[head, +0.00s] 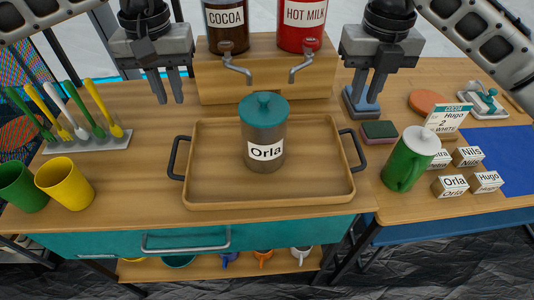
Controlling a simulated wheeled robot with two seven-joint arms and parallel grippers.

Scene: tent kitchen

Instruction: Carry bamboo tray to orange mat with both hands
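The bamboo tray (215,201) lies flat on the wooden table in the head view, with a dark handle at each short end. A dark canister with a teal lid and an "Orla" label (265,135) stands upright on it. My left gripper (168,95) points down beyond and above the tray's left end, apart from the handle, open and empty. My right gripper (367,95) points down beyond the tray's right end, also open and empty. A round orange-brown disc (427,102) lies at right; I cannot tell if it is the orange mat.
A wooden dispenser stand (265,80) is behind the tray. Green and yellow cups (66,182) and a spoon rack (87,137) are at left. A green lidded jug (409,160), a sponge (379,131), name blocks (451,186) and a blue mat (511,150) are at right.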

